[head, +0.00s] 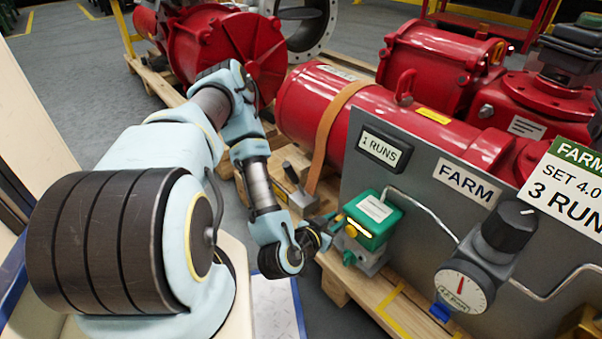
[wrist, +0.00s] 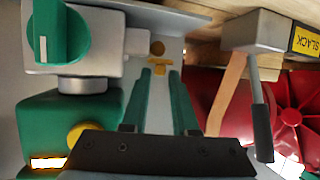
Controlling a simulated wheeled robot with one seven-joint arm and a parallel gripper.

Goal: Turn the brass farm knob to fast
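A green-and-grey actuator box (head: 372,218) stands in front of the grey FARM panel (head: 420,175). A small brass knob (wrist: 157,48) shows on the light grey face at the unit's side in the wrist view; I cannot make it out in the head view. My gripper (wrist: 163,72) has two green fingers standing apart, pointing at the brass knob, with their tips close to it. Whether they touch it is unclear. In the head view my gripper (head: 326,226) is beside the left of the box. No fast marking is readable.
A green knob with a white line (wrist: 60,30) and a yellow button (wrist: 85,132) are close to my gripper. A black-handled lever (wrist: 262,120) by a SLACK label is to the right. A gauge (head: 462,290) and black dial (head: 510,226) are on the panel.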

